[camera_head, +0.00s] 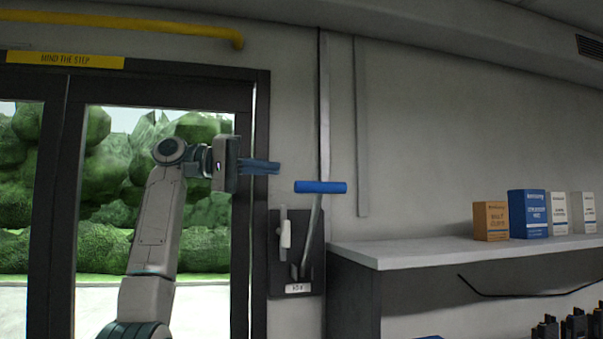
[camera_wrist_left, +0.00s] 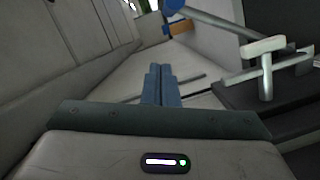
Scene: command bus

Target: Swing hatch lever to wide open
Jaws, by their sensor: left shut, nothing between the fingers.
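The hatch lever has a blue crossbar handle (camera_head: 320,187) on a slanted grey rod, rising from a dark wall plate (camera_head: 311,258). A second, pale handle (camera_head: 285,235) sits on the same plate, left of the rod. My left gripper (camera_head: 278,167) is shut and empty, pointing right, a little above and left of the blue handle and apart from it in the picture. In the left wrist view its fingers (camera_wrist_left: 161,85) are together. The blue handle (camera_wrist_left: 175,6) shows at the top edge there, and the pale handle (camera_wrist_left: 264,47) at the right. My right gripper is not in view.
A grey shelf (camera_head: 440,250) right of the lever carries several small boxes, including a blue one (camera_head: 528,214). Glazed doors (camera_head: 70,180) with dark frames stand behind my left arm. A yellow rail (camera_head: 120,22) runs above them. The wall above the lever is clear.

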